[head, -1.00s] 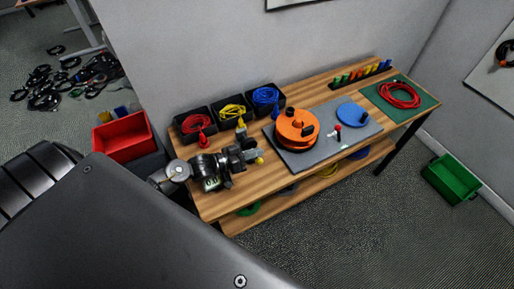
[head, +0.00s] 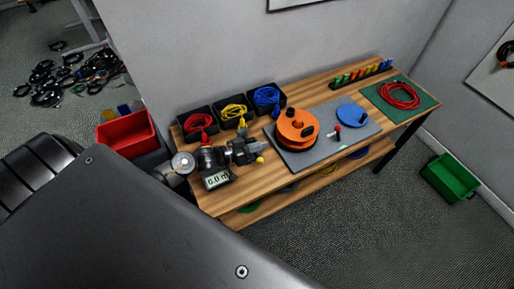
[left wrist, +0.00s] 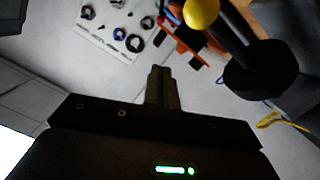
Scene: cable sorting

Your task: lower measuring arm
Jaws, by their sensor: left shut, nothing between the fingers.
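The measuring device's display (head: 217,180), reading about 0.0 m, stands on the left end of the wooden table. A yellow ball knob (head: 260,160) shows just right of my left gripper (head: 250,150); I take it for the measuring arm's end. In the left wrist view the yellow knob (left wrist: 202,13) sits on a dark rod (left wrist: 232,38) with a wide black base (left wrist: 262,72). My left gripper's fingers (left wrist: 162,75) are together and empty, apart from the knob in that picture. My wrist hides part of the device. My right gripper is not in view.
Black bins with red, yellow and blue cables (head: 266,97) line the back. An orange reel (head: 297,126) and a blue disc (head: 351,115) sit on a grey mat (head: 325,150). A red cable lies on a green mat (head: 422,107). A red bin (head: 127,134) stands left.

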